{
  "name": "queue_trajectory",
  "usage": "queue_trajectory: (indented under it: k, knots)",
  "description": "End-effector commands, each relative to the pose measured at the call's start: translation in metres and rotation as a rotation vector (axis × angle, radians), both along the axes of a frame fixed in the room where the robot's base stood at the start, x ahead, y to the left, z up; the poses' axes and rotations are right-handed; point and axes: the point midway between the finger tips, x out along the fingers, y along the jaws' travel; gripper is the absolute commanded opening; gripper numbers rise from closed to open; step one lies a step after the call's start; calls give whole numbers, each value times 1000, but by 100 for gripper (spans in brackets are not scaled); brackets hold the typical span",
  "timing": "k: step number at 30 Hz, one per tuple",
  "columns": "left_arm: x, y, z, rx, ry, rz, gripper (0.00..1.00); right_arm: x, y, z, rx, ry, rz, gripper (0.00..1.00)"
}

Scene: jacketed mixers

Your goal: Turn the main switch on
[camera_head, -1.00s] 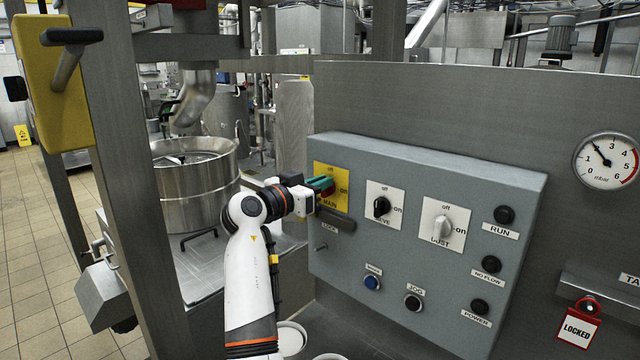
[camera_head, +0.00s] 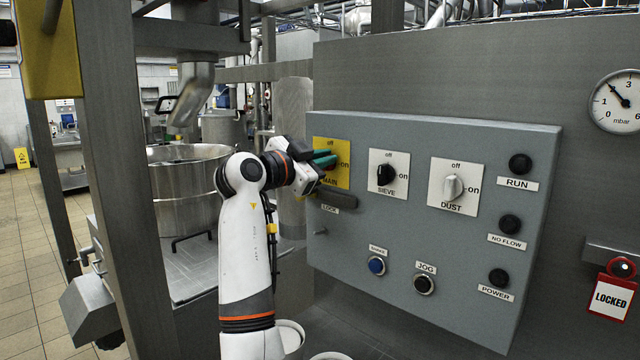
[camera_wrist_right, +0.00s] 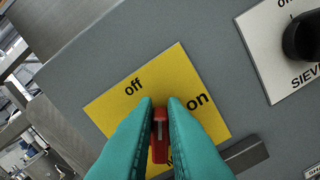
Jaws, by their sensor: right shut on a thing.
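The main switch has a yellow plate (camera_head: 333,152) marked off, on and MAIN, at the upper left of the grey control panel. Its red handle (camera_wrist_right: 160,135) shows in the right wrist view between the two green fingers of my right gripper (camera_wrist_right: 160,120). The fingers are shut on the handle, and its visible end points towards the top of that picture, between the words off and on. In the head view my right gripper (camera_head: 325,160) covers most of the switch, and the handle is hidden. My left gripper is not in view.
The panel (camera_head: 440,235) also carries a black SIEVE switch (camera_head: 386,174), a white DUST switch (camera_head: 452,188), several lamps and buttons. A LOCK bar (camera_head: 337,199) sits just below the main switch. A red LOCKED tag (camera_head: 611,297) hangs at the right. A steel vessel (camera_head: 185,205) stands behind my arm.

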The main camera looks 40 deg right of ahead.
Motion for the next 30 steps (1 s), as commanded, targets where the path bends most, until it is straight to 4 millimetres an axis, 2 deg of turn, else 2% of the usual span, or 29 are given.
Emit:
queue_trajectory:
  k: [1,12,21,30]
  knots:
    - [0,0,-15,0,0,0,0,-1,-1,-6,0,-47,0,0]
    - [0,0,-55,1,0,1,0,-6,-2,-8,30,-397,1,0]
    - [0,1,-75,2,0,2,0,-8,-2,-10,54,-672,2,0]
    - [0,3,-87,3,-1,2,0,-8,-2,-12,71,-881,4,0]
